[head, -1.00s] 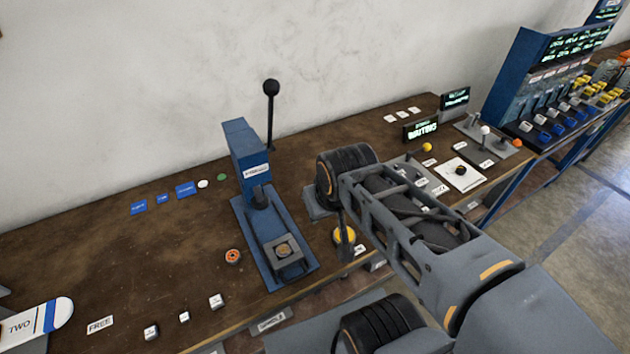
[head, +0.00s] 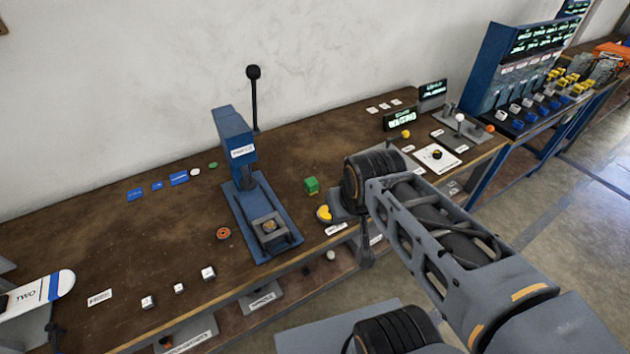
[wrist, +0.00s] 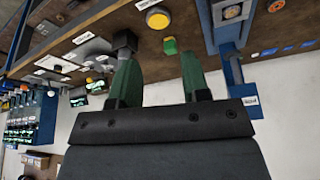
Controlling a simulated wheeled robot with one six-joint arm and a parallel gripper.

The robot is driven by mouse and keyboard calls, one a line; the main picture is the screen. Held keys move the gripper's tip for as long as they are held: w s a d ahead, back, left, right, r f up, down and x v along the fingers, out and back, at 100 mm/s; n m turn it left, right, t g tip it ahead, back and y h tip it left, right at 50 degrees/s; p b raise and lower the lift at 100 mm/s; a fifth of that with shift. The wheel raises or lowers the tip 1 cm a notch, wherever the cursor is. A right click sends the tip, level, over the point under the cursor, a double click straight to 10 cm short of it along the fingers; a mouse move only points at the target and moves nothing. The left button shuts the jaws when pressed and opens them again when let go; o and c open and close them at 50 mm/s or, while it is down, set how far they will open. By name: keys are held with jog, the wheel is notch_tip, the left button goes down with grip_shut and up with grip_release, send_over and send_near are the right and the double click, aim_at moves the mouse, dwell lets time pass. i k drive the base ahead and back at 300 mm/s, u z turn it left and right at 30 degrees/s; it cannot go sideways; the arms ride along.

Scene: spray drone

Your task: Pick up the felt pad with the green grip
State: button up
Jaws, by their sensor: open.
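A small green block (head: 312,186), which looks like the green grip of the felt pad, stands on the brown bench right of the blue press. Its felt underside cannot be made out. It also shows in the wrist view (wrist: 170,45), upside down, beyond the fingertips and nearer the right-hand finger. My gripper (wrist: 155,55) is open, with two green fingers apart and nothing visibly held between them. In the head view my arm hides most of the gripper, just right of the block.
The blue press (head: 262,215) with its tall lever stands left of the block. A yellow round button (head: 324,213) sits in front of the block, and it also shows in the wrist view (wrist: 158,17). A dark block (wrist: 124,40) appears by the left fingertip. Bench behind the green block is clear.

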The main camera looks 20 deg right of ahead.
aim_at(311, 186)
jog(key=i, duration=0.3)
jog(key=u, duration=3)
jog(key=k, duration=1.2)
jog(key=z, duration=1.6)
jog(key=i, duration=0.5)
jog(key=u, duration=0.1)
